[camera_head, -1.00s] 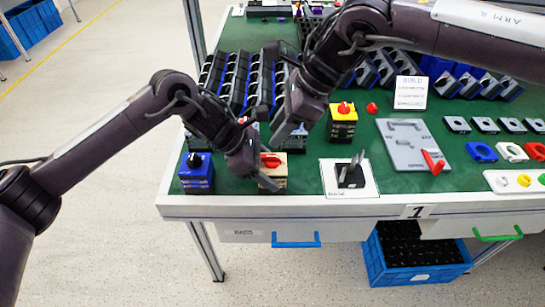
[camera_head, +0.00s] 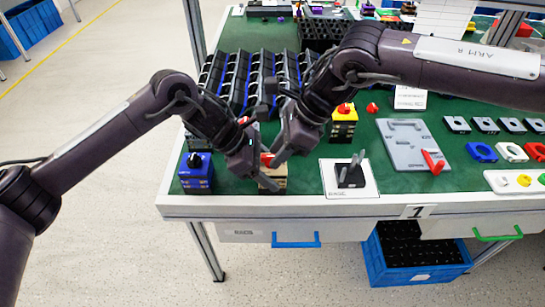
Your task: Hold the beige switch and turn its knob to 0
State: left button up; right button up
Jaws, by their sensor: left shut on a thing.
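The beige switch (camera_head: 273,184) stands near the front edge of the green table, with its red knob (camera_head: 266,159) on top, partly hidden by my grippers. My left gripper (camera_head: 256,175) reaches in from the left and is shut on the switch's body. My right gripper (camera_head: 279,157) comes down from the upper right, with its fingertips right beside the red knob. I cannot tell whether its fingers touch the knob or how far apart they are. The knob's exact pointing direction is too small to read.
A blue switch with a black knob (camera_head: 196,174) stands close at the left. A yellow switch with a red knob (camera_head: 343,123) stands behind to the right. A black holder on a white plate (camera_head: 366,190) is at the right. Racks of parts (camera_head: 240,80) fill the back.

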grip_shut()
jog(key=n+g, duration=0.2)
jog(key=n, duration=0.2)
jog(key=shift+h, duration=0.3)
jog(key=n+g+h, duration=0.1)
jog(key=n, duration=0.3)
jog(key=shift+n+g, duration=0.3)
jog(key=shift+g, duration=0.1)
jog(key=shift+c, duration=0.2)
grip_release()
jog(key=shift+s+n+h, duration=0.1)
jog(key=shift+n+h, duration=0.2)
jog(key=shift+n, duration=0.2)
jog(key=o, duration=0.5)
jog(key=shift+s+f+g, duration=0.15)
jog(key=shift+s+g, duration=0.05)
jog(key=shift+g, duration=0.1)
jog(key=shift+w+r, duration=0.15)
jog(key=shift+r, duration=0.35)
jog(key=shift+w+r, duration=0.15)
jog(key=shift+r, duration=2)
